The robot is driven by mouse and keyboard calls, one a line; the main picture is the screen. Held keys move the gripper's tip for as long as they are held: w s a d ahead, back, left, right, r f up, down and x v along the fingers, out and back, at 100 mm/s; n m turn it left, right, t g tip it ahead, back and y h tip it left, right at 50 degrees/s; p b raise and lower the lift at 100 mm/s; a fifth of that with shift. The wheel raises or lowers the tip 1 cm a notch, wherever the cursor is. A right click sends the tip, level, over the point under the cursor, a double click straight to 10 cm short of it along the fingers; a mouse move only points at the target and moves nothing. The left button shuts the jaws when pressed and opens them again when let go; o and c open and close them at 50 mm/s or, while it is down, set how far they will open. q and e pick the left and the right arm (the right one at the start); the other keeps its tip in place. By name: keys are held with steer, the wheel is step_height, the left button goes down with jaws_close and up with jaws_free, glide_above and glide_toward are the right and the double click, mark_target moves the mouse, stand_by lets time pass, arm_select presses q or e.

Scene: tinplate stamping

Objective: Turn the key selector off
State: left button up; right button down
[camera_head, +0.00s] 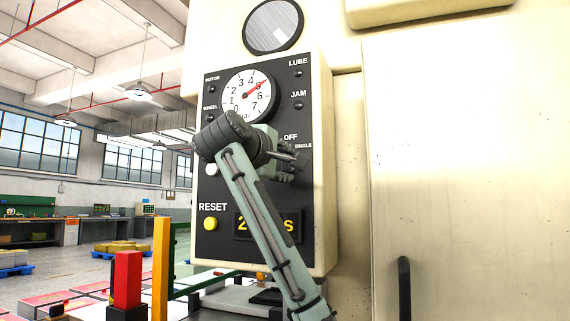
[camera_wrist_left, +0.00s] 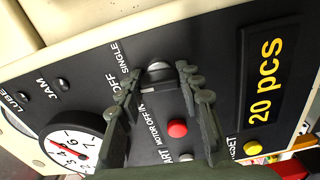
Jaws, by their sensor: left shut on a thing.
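The key selector (camera_wrist_left: 157,75) shows in the left wrist view as a dark knob with a light round top on the black control panel (camera_head: 279,96). The labels OFF and SINGLE are printed beside it. My left gripper (camera_wrist_left: 158,82) has one finger on each side of the selector and is shut on it. In the head view my left gripper (camera_head: 290,163) is against the panel just below the OFF and SINGLE labels and hides the selector. Which label the selector points to is not clear. My right gripper is not in view.
The panel carries a pressure gauge (camera_head: 247,96), a yellow RESET button (camera_head: 210,224) and a counter display (camera_wrist_left: 265,82). A red button (camera_wrist_left: 177,128) sits close to my fingers. The cream machine door (camera_head: 470,150) with a dark handle (camera_head: 404,287) is at right.

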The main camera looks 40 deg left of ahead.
arm_select(q)
steer(key=shift+n, duration=0.4)
steer(key=o, duration=1.2)
steer(key=shift+c, duration=0.2)
steer(key=shift+s, duration=0.1)
steer(key=v, duration=1.2)
